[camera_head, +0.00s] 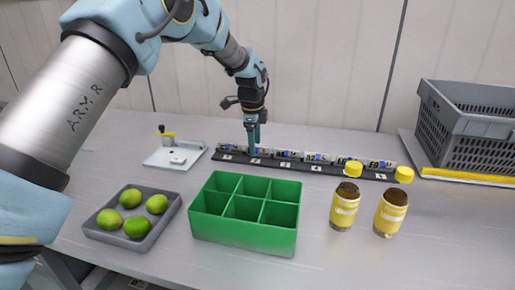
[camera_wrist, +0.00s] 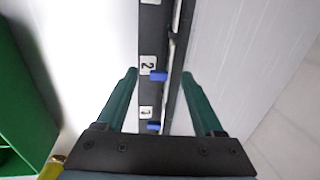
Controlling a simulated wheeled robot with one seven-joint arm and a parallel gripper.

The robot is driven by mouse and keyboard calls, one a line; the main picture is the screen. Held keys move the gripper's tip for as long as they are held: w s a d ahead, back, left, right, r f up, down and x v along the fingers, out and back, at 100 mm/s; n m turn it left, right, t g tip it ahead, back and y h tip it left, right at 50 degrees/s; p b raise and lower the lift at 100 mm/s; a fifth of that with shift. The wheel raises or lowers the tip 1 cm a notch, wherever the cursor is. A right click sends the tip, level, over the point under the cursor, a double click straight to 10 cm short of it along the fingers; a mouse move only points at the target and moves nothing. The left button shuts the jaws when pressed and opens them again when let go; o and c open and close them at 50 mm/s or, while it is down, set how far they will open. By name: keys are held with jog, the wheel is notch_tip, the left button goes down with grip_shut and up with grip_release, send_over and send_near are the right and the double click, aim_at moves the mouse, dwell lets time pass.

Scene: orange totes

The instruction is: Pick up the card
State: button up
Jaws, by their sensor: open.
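A long black rack (camera_head: 305,165) lies along the back of the table, with numbered white labels on its front and a row of small pale, card-like pieces with blue marks standing along it. I cannot tell which piece is the card. My gripper (camera_head: 253,146) points down over the left part of the rack, close to the label 2. In the wrist view my gripper (camera_wrist: 159,76) is open, with its green fingers on either side of the rack (camera_wrist: 152,45) and blue tabs (camera_wrist: 158,76) between them. Nothing is held. The pieces' faces are hidden from above.
A green compartment box (camera_head: 243,240) stands in front of the rack. A grey tray (camera_head: 170,222) of limes is left of it. Two yellow-labelled bottles (camera_head: 345,207) (camera_head: 391,212) stand right. A white fixture (camera_head: 174,154) is left of the rack, a grey crate (camera_head: 475,95) far right.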

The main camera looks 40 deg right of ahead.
jog(key=shift+w+f, duration=0.1)
jog(key=shift+f, duration=0.55)
grip_shut()
